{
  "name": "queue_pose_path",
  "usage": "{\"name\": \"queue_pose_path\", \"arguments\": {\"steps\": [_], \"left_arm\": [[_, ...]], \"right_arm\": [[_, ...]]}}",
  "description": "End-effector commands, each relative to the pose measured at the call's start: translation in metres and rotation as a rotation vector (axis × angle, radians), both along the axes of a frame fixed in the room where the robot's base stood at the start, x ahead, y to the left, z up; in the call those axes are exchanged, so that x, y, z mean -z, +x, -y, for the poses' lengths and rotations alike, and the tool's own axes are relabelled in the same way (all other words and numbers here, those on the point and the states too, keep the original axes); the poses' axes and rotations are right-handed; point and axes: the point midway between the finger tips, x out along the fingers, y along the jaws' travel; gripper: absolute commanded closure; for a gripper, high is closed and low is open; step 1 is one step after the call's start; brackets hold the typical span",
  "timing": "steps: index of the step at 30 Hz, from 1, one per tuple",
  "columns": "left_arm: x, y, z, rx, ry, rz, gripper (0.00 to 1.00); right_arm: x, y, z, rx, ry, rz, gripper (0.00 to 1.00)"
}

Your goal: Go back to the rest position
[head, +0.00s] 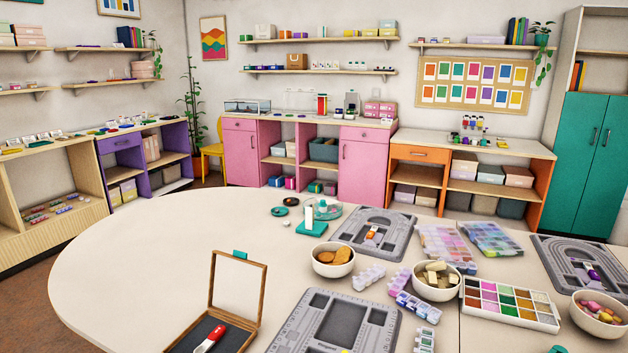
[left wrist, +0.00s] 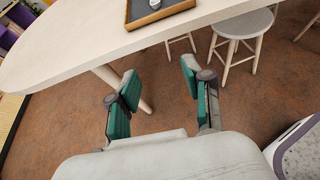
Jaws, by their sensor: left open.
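My left gripper (left wrist: 158,82) shows in the left wrist view. Its two teal fingers are apart with nothing between them. It hangs over the brown floor, just off the edge of the pale table (left wrist: 70,45). The gripper does not show in the head view, and my right gripper is in neither view. In the head view the table (head: 130,255) fills the foreground.
An open wooden case (head: 238,278) with a red-handled tool (head: 208,340) lies near the table's front. Grey bead boards (head: 290,335), bowls (head: 333,272) and a colour tray (head: 510,320) stand to its right. In the wrist view a stool (left wrist: 243,22) stands beyond the fingers.

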Motion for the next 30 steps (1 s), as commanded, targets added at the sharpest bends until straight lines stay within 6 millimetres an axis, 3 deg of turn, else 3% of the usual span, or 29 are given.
{"name": "queue_pose_path", "arguments": {"steps": [8,14,17,20,23,27,30], "left_arm": [[0.048,-0.003,-0.014,0.004,0.161,-0.030,0.50],[0.110,-0.015,-0.024,0.051,0.367,-0.085,0.50],[0.151,-0.027,-0.026,0.111,0.508,-0.125,0.50],[0.203,-0.049,-0.023,0.222,0.688,-0.180,0.50],[0.266,-0.084,-0.010,0.431,0.917,-0.239,0.50],[0.345,-0.148,0.025,0.870,1.231,-0.260,0.50],[0.389,-0.199,0.059,1.268,1.421,-0.193,0.50]], "right_arm": [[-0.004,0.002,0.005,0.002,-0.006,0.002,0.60],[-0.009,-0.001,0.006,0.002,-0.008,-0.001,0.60],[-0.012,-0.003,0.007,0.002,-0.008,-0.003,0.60],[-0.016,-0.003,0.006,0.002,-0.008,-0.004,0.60],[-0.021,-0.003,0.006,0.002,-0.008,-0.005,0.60],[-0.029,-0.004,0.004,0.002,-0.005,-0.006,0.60],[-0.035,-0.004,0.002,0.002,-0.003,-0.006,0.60]]}}
